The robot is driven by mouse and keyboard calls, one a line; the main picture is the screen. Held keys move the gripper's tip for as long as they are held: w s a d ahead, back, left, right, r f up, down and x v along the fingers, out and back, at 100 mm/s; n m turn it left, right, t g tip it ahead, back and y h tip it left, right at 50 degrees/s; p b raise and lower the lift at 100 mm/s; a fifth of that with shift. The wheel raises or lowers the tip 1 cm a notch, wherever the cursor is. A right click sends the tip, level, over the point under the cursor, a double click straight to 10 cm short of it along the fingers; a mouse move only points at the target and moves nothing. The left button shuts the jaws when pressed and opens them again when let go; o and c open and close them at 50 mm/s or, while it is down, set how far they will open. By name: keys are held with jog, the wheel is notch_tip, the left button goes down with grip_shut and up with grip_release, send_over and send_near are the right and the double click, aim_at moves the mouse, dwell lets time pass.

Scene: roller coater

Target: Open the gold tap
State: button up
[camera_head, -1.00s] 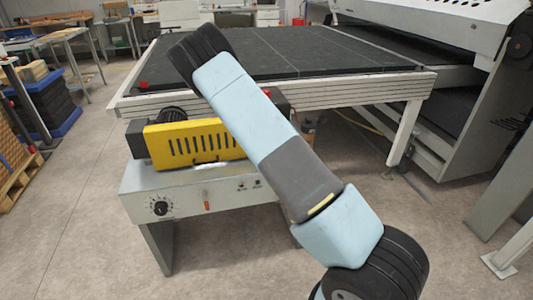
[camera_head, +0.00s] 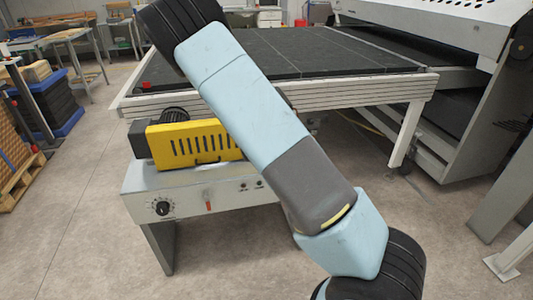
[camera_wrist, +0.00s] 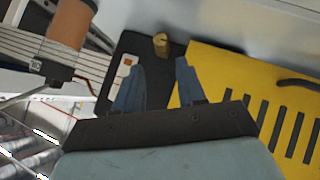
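The gold tap (camera_wrist: 161,42) shows in the wrist view as a small brass-coloured piece at the top centre, by the dark plate and the edge of the yellow cover. My gripper (camera_wrist: 157,75) is open, with its two blue fingers apart and pointing towards the tap. The tap lies just beyond the fingertips, roughly in line with the gap between them, and nothing is held. In the head view my own arm covers the area, and neither the tap nor my gripper can be seen there.
The yellow slotted cover (camera_head: 195,144) sits on a grey control box (camera_head: 185,190) with a black knob (camera_head: 161,208). A large black-topped table (camera_head: 320,55) stands behind. An orange-brown cylinder (camera_wrist: 69,25) is left of my gripper. Open floor lies at the front left.

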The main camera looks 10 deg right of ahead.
jog(key=shift+v, duration=1.2)
jog(key=s+d+r+m+g+y, duration=0.1)
jog(key=s+r+g+y, duration=0.15)
jog(key=s+r, duration=0.75)
jog(key=s+d+r+m+g+y, duration=0.1)
jog(key=s+r+y, duration=0.2)
jog(key=s+r, duration=0.75)
jog(key=s+d+r+h, duration=0.1)
jog(key=s+d+r, duration=0.2)
jog(key=s+r, duration=1)
jog(key=s, duration=0.4)
jog(key=shift+s+r, duration=0.35)
jog(key=shift+s, duration=0.05)
